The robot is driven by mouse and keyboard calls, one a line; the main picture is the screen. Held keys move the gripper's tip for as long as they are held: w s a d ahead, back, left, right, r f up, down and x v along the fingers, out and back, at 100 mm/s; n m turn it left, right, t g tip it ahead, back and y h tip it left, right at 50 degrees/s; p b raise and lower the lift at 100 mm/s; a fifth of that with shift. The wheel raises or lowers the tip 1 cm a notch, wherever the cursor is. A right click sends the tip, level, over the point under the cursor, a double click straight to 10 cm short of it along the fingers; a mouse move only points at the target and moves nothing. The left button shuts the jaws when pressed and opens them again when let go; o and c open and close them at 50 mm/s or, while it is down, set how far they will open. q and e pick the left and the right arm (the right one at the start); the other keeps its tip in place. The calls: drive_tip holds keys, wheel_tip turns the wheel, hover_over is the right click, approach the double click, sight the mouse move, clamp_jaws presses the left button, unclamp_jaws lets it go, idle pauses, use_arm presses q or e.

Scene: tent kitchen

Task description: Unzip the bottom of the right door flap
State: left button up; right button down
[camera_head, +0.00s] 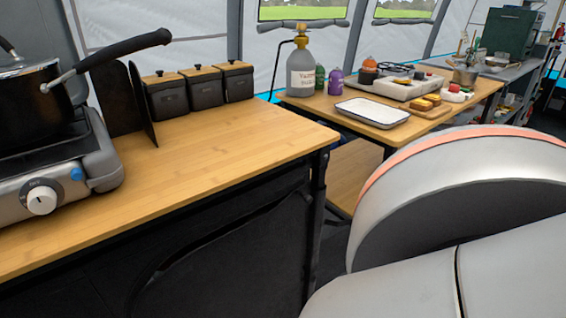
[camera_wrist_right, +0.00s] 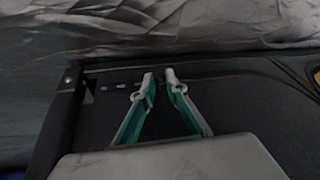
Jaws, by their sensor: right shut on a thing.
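The black fabric front (camera_head: 225,240) of the bamboo-topped camp cabinet shows in the head view, with a curved seam and a slightly loose edge across it. In the right wrist view, dark fabric (camera_wrist_right: 100,115) lies behind the fingers. My right gripper (camera_wrist_right: 159,77) has its fingertips close together at the upper edge of this dark panel. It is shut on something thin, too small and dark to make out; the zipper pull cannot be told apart. The head view shows my right arm but not its gripper. My left gripper is in neither view.
The bamboo cabinet top (camera_head: 215,160) carries a stove (camera_head: 60,175) with a black pot (camera_head: 40,110) and several black canisters. A second table (camera_head: 460,110) behind holds a gas bottle (camera_head: 302,70), a white tray (camera_head: 372,111) and food. Grey, wrinkled cloth (camera_wrist_right: 200,25) spans the wrist view's top.

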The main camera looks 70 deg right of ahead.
drive_tip(key=shift+s+f, duration=0.1)
drive_tip(key=shift+s, duration=0.1)
drive_tip(key=c, duration=2)
unclamp_jaws()
drive_tip(key=shift+w, duration=0.1)
drive_tip(key=shift+v, duration=6.05)
